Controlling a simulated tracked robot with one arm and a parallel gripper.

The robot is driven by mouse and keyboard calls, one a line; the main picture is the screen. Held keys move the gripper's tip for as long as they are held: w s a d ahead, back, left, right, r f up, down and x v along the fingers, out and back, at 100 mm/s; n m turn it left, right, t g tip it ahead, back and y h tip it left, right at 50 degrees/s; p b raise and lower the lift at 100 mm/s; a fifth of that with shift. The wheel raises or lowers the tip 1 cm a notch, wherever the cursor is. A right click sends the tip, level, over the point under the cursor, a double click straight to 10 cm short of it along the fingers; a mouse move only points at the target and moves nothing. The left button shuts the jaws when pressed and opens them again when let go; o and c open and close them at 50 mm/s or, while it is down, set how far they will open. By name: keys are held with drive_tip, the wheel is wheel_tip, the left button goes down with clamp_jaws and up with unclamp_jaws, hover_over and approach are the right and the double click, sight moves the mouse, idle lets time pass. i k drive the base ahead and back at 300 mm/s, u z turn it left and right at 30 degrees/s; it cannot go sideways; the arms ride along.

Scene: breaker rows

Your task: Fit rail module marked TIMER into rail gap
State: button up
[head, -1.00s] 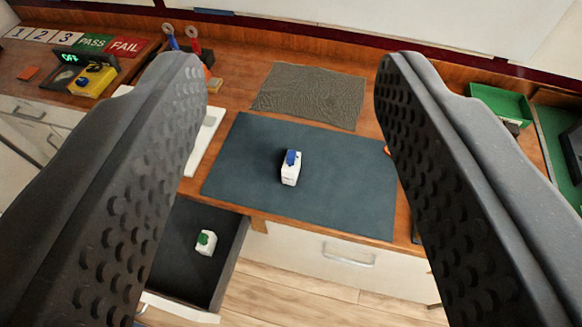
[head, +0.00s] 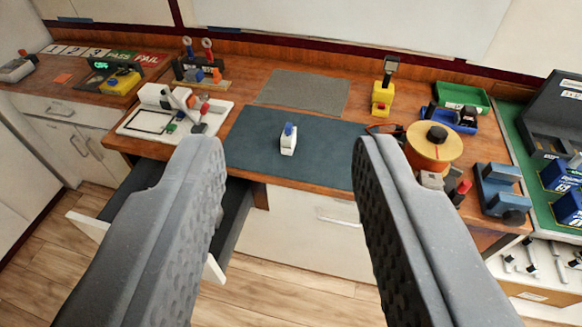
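A small white module with a blue top (head: 288,141) stands on the dark mat (head: 330,155) on the bench. Its marking is too small to read, so I cannot tell whether it says TIMER. My gripper (head: 289,165) is open and empty. Its two fingers fill the lower foreground, and the module shows between their tips, well beyond them. I cannot make out a rail gap in this view. My left finger hides much of the open drawer (head: 88,228) under the bench, including any contents there.
A white board with fittings (head: 150,122) lies left of the mat. A grey cloth (head: 303,92) lies behind it. The open drawer juts out at the front left.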

sight(155, 110)
drive_tip(key=z, duration=0.1)
drive_tip(key=k, duration=0.25)
drive_tip(key=u, duration=0.2)
drive_tip(key=i, duration=1.3)
drive_tip(key=z, duration=0.65)
drive_tip(key=i, duration=0.5)
drive_tip(key=z, duration=0.4)
